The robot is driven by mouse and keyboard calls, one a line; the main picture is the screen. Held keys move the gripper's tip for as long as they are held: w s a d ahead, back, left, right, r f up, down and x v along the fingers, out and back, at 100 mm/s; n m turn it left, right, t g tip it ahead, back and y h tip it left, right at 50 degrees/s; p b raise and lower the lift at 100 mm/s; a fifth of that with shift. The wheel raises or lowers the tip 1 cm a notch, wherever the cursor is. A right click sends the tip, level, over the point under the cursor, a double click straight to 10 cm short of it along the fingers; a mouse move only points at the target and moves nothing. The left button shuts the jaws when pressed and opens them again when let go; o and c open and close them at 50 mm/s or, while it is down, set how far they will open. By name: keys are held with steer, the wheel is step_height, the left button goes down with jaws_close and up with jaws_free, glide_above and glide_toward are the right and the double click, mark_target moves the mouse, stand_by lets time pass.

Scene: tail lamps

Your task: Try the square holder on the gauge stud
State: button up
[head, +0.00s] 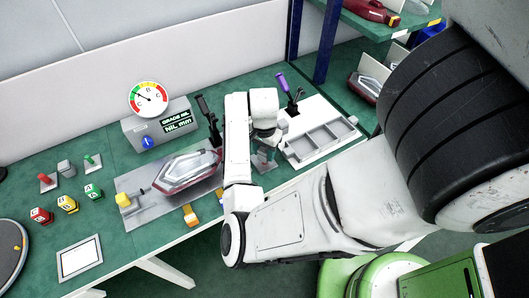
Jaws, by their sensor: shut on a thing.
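My gripper (265,157) points down over the bench, between the tail lamp and the grey tray. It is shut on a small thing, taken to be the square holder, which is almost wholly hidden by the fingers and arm. Its shape cannot be made out. A grey gauge box (160,130) with a round coloured dial (148,98) stands at the back; its green display reads "GRADE NIL, NIL mm". The gauge stud cannot be picked out for certain. The red and clear tail lamp (185,172) lies on a grey plate (150,208), left of my gripper.
A grey compartment tray (322,140) lies right of my gripper. Black-handled (206,108) and purple-handled (283,84) levers stand near it. Lettered cubes (67,203), small posts (93,161) and a tablet (79,258) are at left. Shelves with lamps (368,84) stand at right.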

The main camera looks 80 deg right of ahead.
steer(key=shift+r+p, duration=2.05)
steer(key=shift+r, duration=0.4)
